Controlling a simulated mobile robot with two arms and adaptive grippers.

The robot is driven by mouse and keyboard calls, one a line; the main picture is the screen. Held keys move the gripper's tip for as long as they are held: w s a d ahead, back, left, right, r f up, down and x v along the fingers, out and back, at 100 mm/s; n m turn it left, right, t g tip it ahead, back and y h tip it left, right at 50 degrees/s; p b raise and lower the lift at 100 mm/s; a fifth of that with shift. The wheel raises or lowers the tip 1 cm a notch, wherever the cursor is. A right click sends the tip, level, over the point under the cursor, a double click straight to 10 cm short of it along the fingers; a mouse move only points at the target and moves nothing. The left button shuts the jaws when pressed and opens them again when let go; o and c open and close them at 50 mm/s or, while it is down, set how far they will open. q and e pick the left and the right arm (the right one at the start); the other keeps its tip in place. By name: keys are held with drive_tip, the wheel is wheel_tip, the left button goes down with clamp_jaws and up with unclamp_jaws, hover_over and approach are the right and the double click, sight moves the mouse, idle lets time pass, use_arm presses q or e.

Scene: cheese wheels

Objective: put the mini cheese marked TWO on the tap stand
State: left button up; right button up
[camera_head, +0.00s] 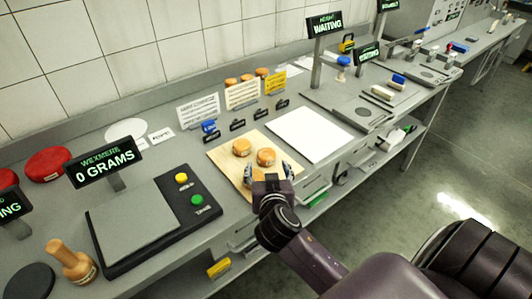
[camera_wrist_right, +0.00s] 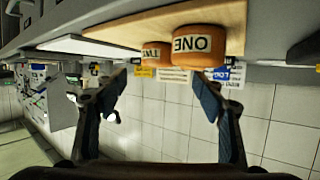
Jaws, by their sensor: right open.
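Two orange mini cheeses, the left one (camera_head: 242,147) and the right one (camera_head: 266,157), stand side by side on a wooden board (camera_head: 229,172) in the head view. Their labels cannot be read there. In the upside-down wrist view, the cheese marked TWO (camera_wrist_right: 155,53) is partly hidden behind the larger-looking cheese marked ONE (camera_wrist_right: 198,46). My right gripper (camera_head: 268,173) is open and empty at the board's near edge, close to the right cheese. Its spread fingers also show in the wrist view (camera_wrist_right: 162,92). I cannot tell which fixture is the tap stand. My left gripper is out of view.
A white mat (camera_head: 309,134) lies right of the board. Signs (camera_head: 243,94) and several cheeses (camera_head: 246,78) stand behind it. A scale (camera_head: 133,222) and wooden mallet (camera_head: 71,262) are at left.

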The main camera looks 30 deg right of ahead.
sight(267, 158)
drive_tip(key=x, duration=0.3)
drive_tip(key=shift+w+d+p, duration=0.2)
drive_tip(key=shift+w+p, duration=0.1)
drive_tip(key=shift+p, duration=0.1)
drive_tip(key=shift+w+d+f, duration=0.15)
drive_tip(key=shift+w+f, duration=0.05)
drive_tip(key=shift+f, duration=0.05)
drive_tip(key=shift+w+d+f, duration=0.1)
drive_tip(key=shift+w+d, duration=0.15)
drive_tip(key=shift+w, duration=0.15)
drive_tip(key=p+x, duration=0.1)
drive_tip(key=x, duration=0.3)
drive_tip(key=shift+d+p, duration=0.1)
drive_tip(key=shift+p, duration=0.3)
drive_tip(key=shift+w+d+f, duration=0.1)
drive_tip(key=shift+w+f, duration=0.05)
drive_tip(key=shift+f, duration=0.1)
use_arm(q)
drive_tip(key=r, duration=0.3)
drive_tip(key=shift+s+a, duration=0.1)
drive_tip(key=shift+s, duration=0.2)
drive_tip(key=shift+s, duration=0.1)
use_arm(e)
drive_tip(key=shift+c, duration=1.1)
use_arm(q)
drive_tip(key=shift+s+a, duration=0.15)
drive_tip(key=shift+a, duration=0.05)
use_arm(e)
drive_tip(key=shift+r, duration=0.1)
drive_tip(key=c, duration=1.2)
